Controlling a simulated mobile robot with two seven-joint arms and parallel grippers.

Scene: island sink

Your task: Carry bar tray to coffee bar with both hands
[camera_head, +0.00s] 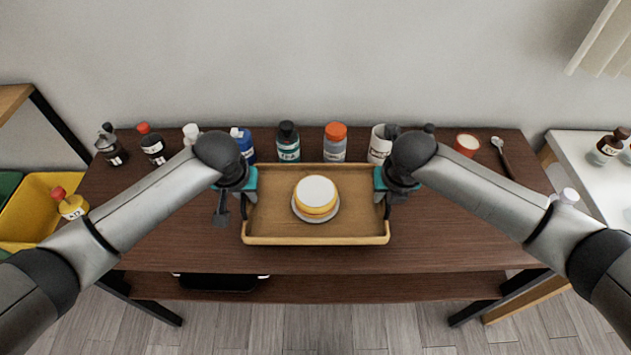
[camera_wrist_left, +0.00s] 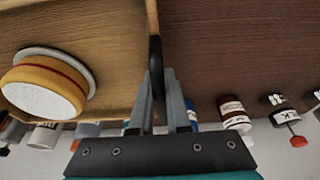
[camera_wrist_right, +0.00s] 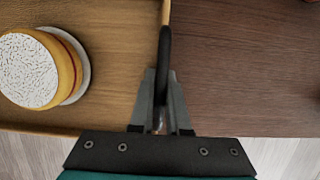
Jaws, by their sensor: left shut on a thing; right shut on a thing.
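The wooden bar tray (camera_head: 270,232) is over the dark brown table, in the middle of the head view. A round yellow cake with a white top (camera_head: 317,193) sits on a pale plate (camera_head: 300,213) in the tray. My left gripper (camera_head: 246,200) is shut on the black handle (camera_wrist_left: 156,70) at the tray's left side. My right gripper (camera_head: 384,200) is shut on the black handle (camera_wrist_right: 164,70) at the tray's right side. The tray looks level; I cannot tell whether it touches the tabletop.
Bottles, including a teal-labelled one (camera_head: 288,142) and an orange-capped one (camera_head: 335,143), line the back of the dark table (camera_head: 180,248). A white mug (camera_head: 379,146) stands with them. A spoon (camera_head: 502,155) lies right. A yellow bin (camera_head: 35,195) is left, a white counter (camera_head: 590,175) right.

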